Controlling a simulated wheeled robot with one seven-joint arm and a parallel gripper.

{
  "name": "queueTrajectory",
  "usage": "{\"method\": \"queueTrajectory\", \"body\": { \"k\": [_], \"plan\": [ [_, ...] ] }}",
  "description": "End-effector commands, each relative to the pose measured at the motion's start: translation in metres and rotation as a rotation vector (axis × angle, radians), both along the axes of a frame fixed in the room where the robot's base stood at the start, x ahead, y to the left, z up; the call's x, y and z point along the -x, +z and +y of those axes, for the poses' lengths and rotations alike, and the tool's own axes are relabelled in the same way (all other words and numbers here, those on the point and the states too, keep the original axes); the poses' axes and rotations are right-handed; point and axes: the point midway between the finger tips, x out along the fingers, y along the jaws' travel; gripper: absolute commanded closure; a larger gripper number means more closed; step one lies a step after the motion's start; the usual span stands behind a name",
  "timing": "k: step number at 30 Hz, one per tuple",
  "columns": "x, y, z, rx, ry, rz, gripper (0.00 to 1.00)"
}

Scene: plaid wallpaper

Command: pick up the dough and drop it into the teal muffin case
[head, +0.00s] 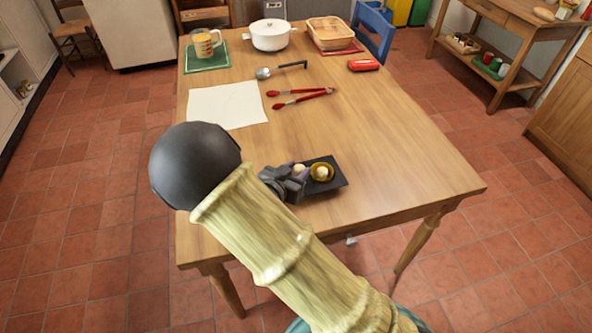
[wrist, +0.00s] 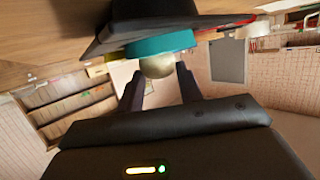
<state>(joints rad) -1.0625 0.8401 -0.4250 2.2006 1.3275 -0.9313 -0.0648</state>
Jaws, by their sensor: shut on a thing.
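My gripper (wrist: 157,82) is shut on a pale, round ball of dough (wrist: 157,66), which sits between the two dark fingertips in the wrist view. The teal muffin case (wrist: 160,45) is right beside the dough there, against the dark tray (wrist: 180,18); I cannot tell whether dough and case touch. In the head view, my gripper (head: 290,182) is at the left part of the tray (head: 334,184), and a pale ball shows by its fingers. The teal case is hidden behind my gripper in that view.
A mustard case (head: 322,179) with a pale ball stands on the tray's right part. White paper (head: 228,105), red tongs (head: 300,97), a ladle (head: 280,70), a red item (head: 363,65), a white pot (head: 270,36) and a basket (head: 329,33) lie farther back. The table's right side is clear.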

Motion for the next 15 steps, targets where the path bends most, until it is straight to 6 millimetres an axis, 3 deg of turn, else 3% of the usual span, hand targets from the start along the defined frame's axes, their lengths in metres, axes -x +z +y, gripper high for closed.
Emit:
{"method": "queueTrajectory", "body": {
  "k": [4,5,9,15],
  "plan": [
    [-0.0001,0.0007,-0.0003,0.0,0.0,0.0,0.86],
    [-0.0001,0.0007,-0.0003,0.0,0.0,0.0,0.62],
    [-0.0004,0.0007,-0.0014,0.0,-0.002,0.0,0.39],
    [-0.0004,0.0006,-0.0011,0.001,-0.002,0.0,0.39]
  ]
}}
